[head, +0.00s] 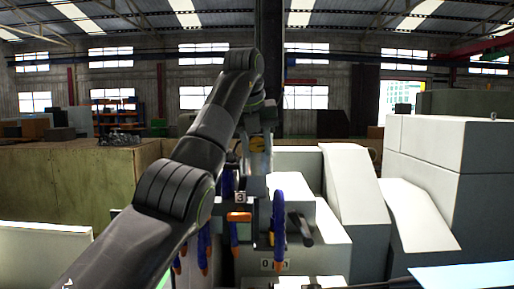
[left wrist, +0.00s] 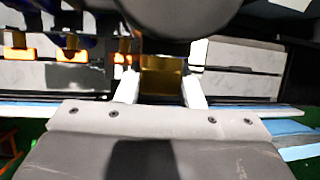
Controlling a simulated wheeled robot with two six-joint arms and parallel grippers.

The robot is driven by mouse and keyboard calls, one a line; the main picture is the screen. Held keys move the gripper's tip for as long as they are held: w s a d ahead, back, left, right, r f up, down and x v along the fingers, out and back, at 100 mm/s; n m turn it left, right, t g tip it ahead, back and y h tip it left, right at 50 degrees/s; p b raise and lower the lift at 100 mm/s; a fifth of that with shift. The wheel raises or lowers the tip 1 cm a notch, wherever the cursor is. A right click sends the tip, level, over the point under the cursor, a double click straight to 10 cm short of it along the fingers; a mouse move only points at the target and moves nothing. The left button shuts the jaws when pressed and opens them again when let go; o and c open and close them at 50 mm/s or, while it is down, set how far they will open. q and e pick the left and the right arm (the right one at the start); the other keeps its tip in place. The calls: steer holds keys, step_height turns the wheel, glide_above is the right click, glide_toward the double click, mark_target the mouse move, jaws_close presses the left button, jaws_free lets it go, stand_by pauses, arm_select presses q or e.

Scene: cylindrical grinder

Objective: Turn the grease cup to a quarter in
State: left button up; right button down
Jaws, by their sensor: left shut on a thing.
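The grease cup (left wrist: 162,80) is a brass-coloured piece in the middle of the left wrist view. My left gripper (left wrist: 160,75) is shut on it, with one white finger on each side. The cup's top is hidden behind a dark rounded part above it. In the head view my left arm reaches up from the lower left and bends down, and a brass-yellow patch (head: 257,145) shows near its end. The cup's turn position cannot be read. My right gripper is not in view.
Pale grinder housings (head: 350,205) stand to the right of the arm's end. Blue hoses with orange tips (head: 279,218) hang below it, beside a dark handle (head: 300,228). A tan panel (head: 65,180) stands at the left. Orange-lit fittings (left wrist: 72,55) show beside the cup.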

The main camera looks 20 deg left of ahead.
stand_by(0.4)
arm_select(q)
steer(key=o, duration=1)
steer(key=shift+w, duration=0.1)
